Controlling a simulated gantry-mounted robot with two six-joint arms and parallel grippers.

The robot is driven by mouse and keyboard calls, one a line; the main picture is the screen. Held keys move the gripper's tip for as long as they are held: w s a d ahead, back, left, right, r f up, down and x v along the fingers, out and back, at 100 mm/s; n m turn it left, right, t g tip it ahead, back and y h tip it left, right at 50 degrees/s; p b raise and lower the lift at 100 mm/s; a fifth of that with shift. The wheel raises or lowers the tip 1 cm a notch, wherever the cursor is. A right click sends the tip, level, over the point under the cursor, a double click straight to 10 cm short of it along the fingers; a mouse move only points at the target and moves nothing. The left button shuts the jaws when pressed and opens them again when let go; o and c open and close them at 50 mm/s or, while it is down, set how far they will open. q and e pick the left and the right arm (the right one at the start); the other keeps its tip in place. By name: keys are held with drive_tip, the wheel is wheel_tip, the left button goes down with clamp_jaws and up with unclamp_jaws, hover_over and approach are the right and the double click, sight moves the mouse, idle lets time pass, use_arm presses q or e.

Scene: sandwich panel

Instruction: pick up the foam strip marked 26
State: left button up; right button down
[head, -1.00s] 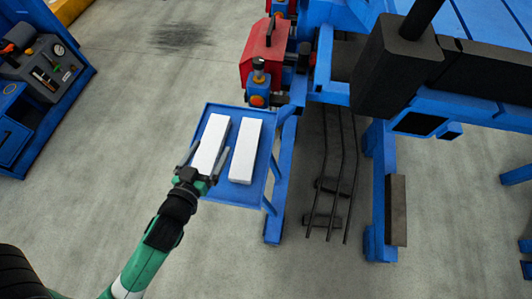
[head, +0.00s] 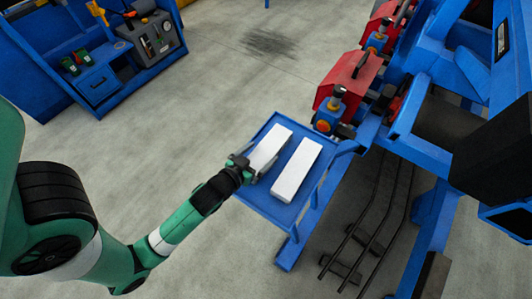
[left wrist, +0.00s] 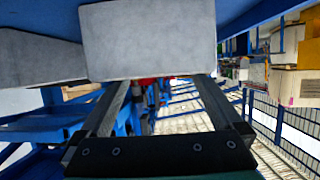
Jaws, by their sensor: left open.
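Two white foam strips lie side by side on a blue tray (head: 253,198) in the head view: a left strip (head: 271,147) and a right strip (head: 297,169). No number is readable on either. My left gripper (head: 248,166) is at the near end of the left strip; its fingers are small and partly hidden there. In the left wrist view the jaws (left wrist: 163,88) are open and empty. One pale strip end (left wrist: 150,40) fills the upper middle, in line with the jaws, and another strip (left wrist: 38,56) shows at the left. I cannot tell whether the fingers touch.
The tray is beside a blue frame carrying a red unit (head: 343,84) with an orange-tipped part. Dark rods (head: 372,225) lie under the frame. A blue workbench (head: 92,85) with tools stands at the upper left. Open concrete floor lies between bench and tray.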

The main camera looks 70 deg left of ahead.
sight(266, 150)
use_arm(q)
drive_tip(key=x, duration=0.3)
drive_tip(key=shift+w+a+f+b, duration=0.15)
drive_tip(key=shift+w+f+b, duration=0.15)
drive_tip(key=shift+b, duration=0.1)
drive_tip(key=shift+r, duration=0.1)
drive_tip(key=c, duration=1.1)
use_arm(e)
drive_tip(key=shift+f, duration=0.75)
use_arm(q)
drive_tip(key=shift+c, duration=0.2)
